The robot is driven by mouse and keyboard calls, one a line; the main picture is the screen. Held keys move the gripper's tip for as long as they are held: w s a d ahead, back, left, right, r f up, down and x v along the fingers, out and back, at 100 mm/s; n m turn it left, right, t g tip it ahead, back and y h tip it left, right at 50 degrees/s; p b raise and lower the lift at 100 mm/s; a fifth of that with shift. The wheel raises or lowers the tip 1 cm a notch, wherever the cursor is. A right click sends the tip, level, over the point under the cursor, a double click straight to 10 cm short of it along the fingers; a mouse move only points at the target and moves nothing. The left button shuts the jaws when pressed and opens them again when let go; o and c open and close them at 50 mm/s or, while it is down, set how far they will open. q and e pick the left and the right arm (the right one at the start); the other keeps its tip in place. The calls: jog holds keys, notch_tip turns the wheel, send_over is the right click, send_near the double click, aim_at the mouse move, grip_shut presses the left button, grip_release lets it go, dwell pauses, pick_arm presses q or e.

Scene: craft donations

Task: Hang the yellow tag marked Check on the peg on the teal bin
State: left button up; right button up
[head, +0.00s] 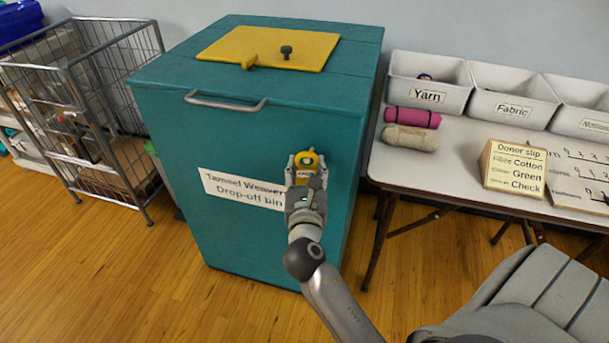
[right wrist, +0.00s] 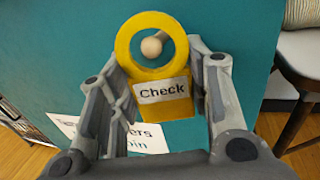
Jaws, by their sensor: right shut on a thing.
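The yellow tag (head: 306,159) is at the front of the teal bin (head: 300,120), held upright with its ring at the top. In the right wrist view the tag (right wrist: 176,107) shows a white label reading "Check". My right gripper (head: 304,176) is shut on the tag's lower body, with a finger on each side. The pale round end of the peg (right wrist: 152,46) shows inside the ring's hole, slightly above its middle. I cannot tell whether the peg passes through the ring or sits just behind it. My left gripper is not in view.
The bin has a metal handle (head: 225,101) above, a "Drop-off bin" label (head: 240,190) beside my gripper and a yellow lid panel (head: 270,47). A table (head: 455,155) with white bins and a donor slip sign (head: 514,166) stands right. A wire cart (head: 85,105) stands left.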

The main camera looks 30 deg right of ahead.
jog(key=shift+w+d, duration=0.35)
jog(key=shift+d, duration=0.05)
jog(key=shift+w+d+f, duration=0.1)
jog(key=shift+w+d, duration=0.15)
jog(key=shift+d, duration=0.2)
jog(key=shift+p, duration=0.3)
jog(key=shift+d, duration=0.1)
jog(key=shift+c, duration=0.6)
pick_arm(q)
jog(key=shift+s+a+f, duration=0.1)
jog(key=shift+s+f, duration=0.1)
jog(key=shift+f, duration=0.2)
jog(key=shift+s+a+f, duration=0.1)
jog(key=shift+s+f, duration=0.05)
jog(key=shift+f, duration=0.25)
pick_arm(e)
jog(key=shift+d+f, duration=0.1)
jog(key=shift+f, duration=0.05)
jog(key=shift+c, duration=0.2)
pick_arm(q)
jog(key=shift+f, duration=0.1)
pick_arm(e)
jog(key=shift+w+f, duration=0.15)
jog(key=shift+w, duration=0.1)
jog(key=shift+c, duration=0.2)
